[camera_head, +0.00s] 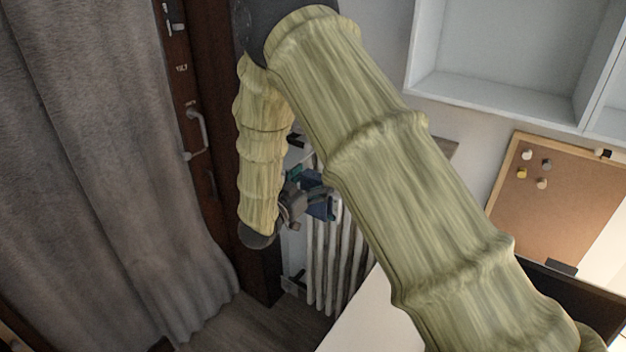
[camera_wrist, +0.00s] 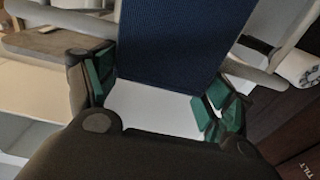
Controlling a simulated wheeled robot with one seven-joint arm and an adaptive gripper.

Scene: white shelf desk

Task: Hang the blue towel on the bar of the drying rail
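The blue towel (camera_wrist: 180,40) fills the top middle of the wrist view, with its lower edge between my fingers. A pale bar (camera_wrist: 55,16) shows on the left of the towel and again on its right; the towel covers the stretch between. The towel appears to lie across the bar, but its far side is hidden. My gripper (camera_wrist: 160,85) is open, with green-padded fingers on either side of the towel's edge and no clear grip on it. In the head view my gripper (camera_head: 304,198) is beside a small dark-blue patch of towel (camera_head: 323,209), partly behind my arm.
A white radiator (camera_head: 335,262) stands below the gripper. A grey curtain (camera_head: 90,170) and dark door frame (camera_head: 205,110) are on the left. A white desk (camera_head: 362,322), cork board (camera_head: 560,185) and wall shelf (camera_head: 500,95) are on the right.

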